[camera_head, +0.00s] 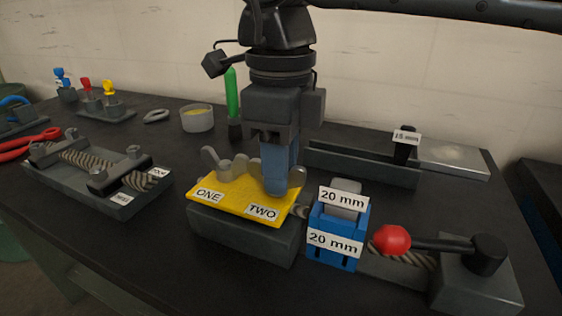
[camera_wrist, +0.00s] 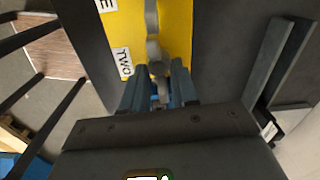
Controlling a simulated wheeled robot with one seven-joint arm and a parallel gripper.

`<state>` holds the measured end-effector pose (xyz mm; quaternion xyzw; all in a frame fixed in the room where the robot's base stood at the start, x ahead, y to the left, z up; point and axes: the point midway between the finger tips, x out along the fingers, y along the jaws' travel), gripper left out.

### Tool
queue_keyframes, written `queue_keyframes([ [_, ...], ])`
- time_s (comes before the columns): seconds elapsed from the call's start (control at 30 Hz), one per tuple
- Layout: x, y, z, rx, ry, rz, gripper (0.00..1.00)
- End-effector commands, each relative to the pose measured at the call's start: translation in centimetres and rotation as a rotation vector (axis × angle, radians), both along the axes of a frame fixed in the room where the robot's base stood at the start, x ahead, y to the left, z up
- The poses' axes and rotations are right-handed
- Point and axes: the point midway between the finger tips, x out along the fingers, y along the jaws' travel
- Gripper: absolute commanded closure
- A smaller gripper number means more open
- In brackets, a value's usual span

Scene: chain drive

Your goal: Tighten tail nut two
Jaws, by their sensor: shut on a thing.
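A yellow plate (camera_head: 232,198) labelled ONE and TWO lies on a dark block (camera_head: 240,236) in the middle of the bench. A grey wing nut stands by label ONE (camera_head: 224,166). My gripper (camera_head: 280,188) points down at the plate behind label TWO, its blue fingers shut on tail nut two (camera_head: 297,177), of which only part shows. In the wrist view the yellow plate (camera_wrist: 175,30) is ahead, and the fingertips (camera_wrist: 160,92) close around the grey nut, mostly hidden between them.
Blue blocks marked 20 mm (camera_head: 338,232) stand just right of the plate. A red-knobbed lever (camera_head: 393,239) is at the right front. A rope fixture (camera_head: 95,170) lies left, a long dark channel (camera_head: 360,165) behind, and a green-handled tool (camera_head: 232,95) stands behind.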

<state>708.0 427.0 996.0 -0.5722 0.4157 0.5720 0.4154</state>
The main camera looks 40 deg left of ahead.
Motion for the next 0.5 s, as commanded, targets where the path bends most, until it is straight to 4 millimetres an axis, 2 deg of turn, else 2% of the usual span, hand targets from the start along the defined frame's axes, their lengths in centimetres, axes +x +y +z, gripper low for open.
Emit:
queue_keyframes([
  [0.5,-0.03,0.00,0.11,0.001,-0.001,-0.096,1.00],
])
